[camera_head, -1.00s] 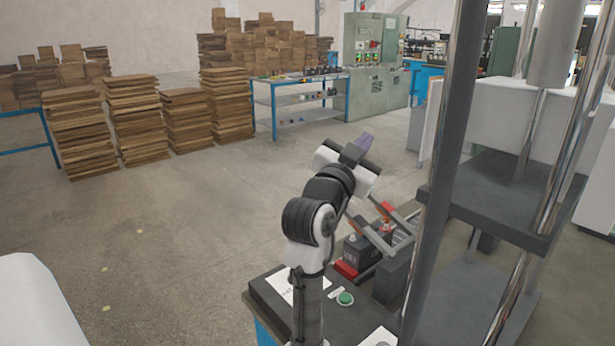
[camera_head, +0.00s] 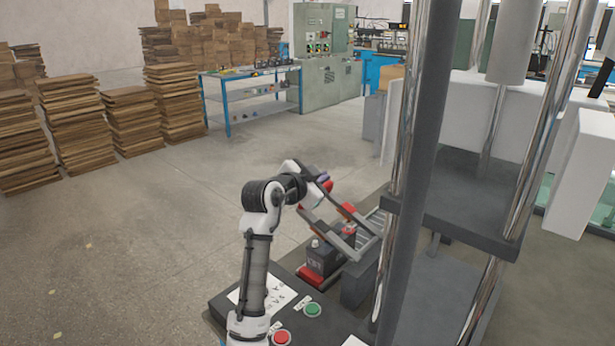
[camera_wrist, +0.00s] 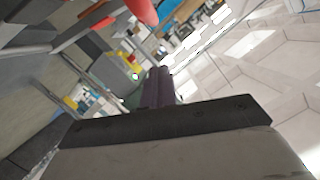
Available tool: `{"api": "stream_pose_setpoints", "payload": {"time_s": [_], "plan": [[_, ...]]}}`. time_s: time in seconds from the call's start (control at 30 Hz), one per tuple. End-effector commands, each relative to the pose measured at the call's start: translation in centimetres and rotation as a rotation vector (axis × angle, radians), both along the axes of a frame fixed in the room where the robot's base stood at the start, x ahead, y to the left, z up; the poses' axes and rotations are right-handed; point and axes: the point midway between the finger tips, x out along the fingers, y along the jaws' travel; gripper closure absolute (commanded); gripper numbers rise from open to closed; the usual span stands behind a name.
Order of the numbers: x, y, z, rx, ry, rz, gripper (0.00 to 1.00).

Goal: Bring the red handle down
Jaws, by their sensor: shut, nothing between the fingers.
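The red handle (camera_head: 347,210) ends a grey lever arm that rises at an angle from the battery stand, in the middle of the head view. A red bar end also shows close by at the top of the wrist view (camera_wrist: 143,10). My gripper (camera_head: 322,176) is shut and empty, its purple fingers just above and left of the red handle in the head view. In the wrist view the shut fingers (camera_wrist: 158,72) point up the picture, below the red bar and apart from it. My wrist partly hides the lever arms.
A dark battery (camera_head: 322,257) stands beneath the levers, by a red block (camera_head: 311,276). Green (camera_head: 313,309) and red (camera_head: 281,338) buttons are on the dark bench top. A press with a dark post (camera_head: 415,150) stands close on the right.

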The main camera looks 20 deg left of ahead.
Motion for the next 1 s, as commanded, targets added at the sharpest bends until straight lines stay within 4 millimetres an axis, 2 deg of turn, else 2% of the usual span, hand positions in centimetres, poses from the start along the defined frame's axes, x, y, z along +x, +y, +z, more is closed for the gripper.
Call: {"api": "stream_pose_setpoints", "payload": {"time_s": [0.07, 0.2, 0.33, 0.8, 1.0], "plan": [[1.5, -0.4, -0.1, -0.001, 0.002, -0.001, 1.0], [1.5, 0.9, -2.2, -0.003, 0.001, 0.002, 1.0], [1.7, 1.5, -3.3, -0.001, 0.0, 0.003, 1.0], [1.8, 1.8, -4.0, -0.011, 0.002, 0.001, 1.0], [2.6, 3.6, -7.1, -0.167, 0.059, 0.001, 1.0]]}}
